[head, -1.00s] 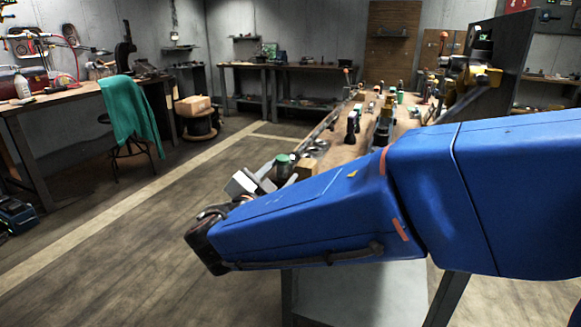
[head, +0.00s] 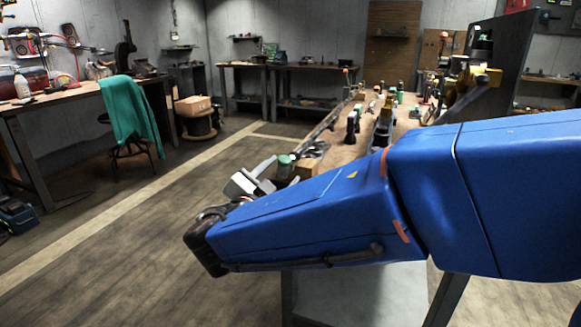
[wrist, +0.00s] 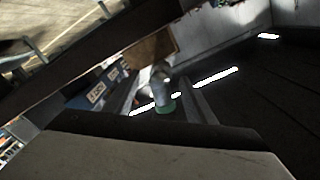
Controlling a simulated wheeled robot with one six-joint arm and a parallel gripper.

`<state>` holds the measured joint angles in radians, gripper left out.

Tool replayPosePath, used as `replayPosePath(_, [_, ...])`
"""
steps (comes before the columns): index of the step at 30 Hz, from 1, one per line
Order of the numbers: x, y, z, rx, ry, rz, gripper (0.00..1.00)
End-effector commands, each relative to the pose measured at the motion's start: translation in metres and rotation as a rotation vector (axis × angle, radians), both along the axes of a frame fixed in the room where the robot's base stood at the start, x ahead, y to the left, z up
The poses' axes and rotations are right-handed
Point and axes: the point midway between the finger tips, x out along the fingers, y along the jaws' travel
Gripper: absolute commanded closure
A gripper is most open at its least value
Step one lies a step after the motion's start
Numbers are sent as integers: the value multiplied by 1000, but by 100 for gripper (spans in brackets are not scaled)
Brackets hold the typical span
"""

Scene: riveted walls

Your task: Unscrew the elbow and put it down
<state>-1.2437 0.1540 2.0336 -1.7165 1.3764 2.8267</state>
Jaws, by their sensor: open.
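My gripper (head: 269,175) is at the near left end of the workbench, close to a small grey upright piece with a green end (head: 284,166). In the wrist view, this grey metal piece with the green end (wrist: 164,90) lies between the two fingers of my gripper (wrist: 168,98). It may be the elbow, but its shape is too small and dark to be sure. The jaws are open, and I cannot tell whether either finger touches it. My blue arm hides the near part of the bench in the head view.
A wooden block (head: 306,168) sits close to the right of the green-ended piece. Several small tools and fittings stand farther back along the workbench (head: 346,153). A stool with a green cloth (head: 130,108) stands at left.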

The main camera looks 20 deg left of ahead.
Motion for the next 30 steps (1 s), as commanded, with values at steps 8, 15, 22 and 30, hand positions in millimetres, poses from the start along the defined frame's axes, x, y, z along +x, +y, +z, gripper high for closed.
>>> replayPosePath(8, [-17, 2, 1, 0, -1, 2, 50])
replayPosePath(15, [-20, 2, 0, 0, -1, 1, 50])
replayPosePath(22, [-23, 2, 0, 0, -1, 1, 50])
replayPosePath(30, [-40, 4, 0, 0, 0, 1, 50])
